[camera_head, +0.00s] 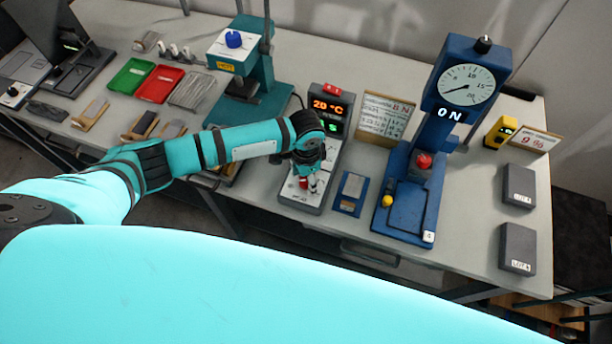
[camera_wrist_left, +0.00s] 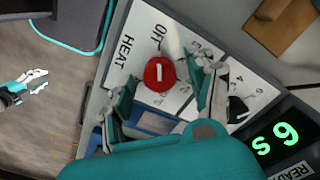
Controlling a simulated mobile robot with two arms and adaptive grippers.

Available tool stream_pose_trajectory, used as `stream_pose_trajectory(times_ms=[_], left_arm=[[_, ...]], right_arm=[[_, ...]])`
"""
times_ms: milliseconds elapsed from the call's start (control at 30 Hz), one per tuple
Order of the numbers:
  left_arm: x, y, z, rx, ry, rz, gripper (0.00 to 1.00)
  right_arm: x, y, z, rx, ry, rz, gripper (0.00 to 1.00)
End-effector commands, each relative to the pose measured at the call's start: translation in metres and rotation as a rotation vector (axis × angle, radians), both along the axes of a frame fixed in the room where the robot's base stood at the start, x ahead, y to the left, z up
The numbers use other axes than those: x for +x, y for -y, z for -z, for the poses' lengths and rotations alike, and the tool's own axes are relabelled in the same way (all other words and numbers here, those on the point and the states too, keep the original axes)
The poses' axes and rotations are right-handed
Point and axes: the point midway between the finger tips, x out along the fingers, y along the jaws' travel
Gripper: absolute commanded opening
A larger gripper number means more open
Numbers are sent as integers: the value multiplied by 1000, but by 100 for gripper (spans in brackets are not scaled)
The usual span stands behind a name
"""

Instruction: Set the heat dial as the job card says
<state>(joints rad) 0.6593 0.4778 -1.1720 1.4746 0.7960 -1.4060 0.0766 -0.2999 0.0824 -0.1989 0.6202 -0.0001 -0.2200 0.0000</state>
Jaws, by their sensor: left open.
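The heat dial is a red round knob (camera_wrist_left: 160,73) with a white mark, on a white panel lettered HEAT and OFF in the left wrist view. A red bit of it (camera_head: 303,182) shows in the head view at the sealer's front. My left gripper (camera_wrist_left: 168,80) is open, its fingers on either side of the knob; I cannot tell whether they touch it. It hides part of the dial in the head view (camera_head: 312,186). The job card (camera_head: 387,117) stands behind, its writing mostly too small to read. A small gripper, seemingly my right (camera_wrist_left: 38,82), shows at the left wrist view's edge.
The machine's display (camera_head: 328,107) reads 20 °C in orange, with green characters below. A blue pad (camera_head: 351,192) and a blue press (camera_head: 405,205) with a round gauge stand to the right. A teal press (camera_head: 243,95) stands to the left. Bench front edge is close.

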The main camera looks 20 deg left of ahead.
Motion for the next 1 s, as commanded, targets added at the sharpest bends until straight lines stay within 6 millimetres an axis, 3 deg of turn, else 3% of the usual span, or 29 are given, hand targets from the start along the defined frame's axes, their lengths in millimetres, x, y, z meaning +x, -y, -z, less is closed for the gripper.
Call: stream_pose_trajectory(times_ms=[167,600,1000], left_arm=[[0,0,0,0,0,0,57],[0,0,0,0,0,0,2],[0,0,-2,0,0,83,2]], right_arm=[[0,-1,0,2,0,0,40],[0,-5,0,6,0,-1,40],[0,-4,-4,5,0,0,40]])
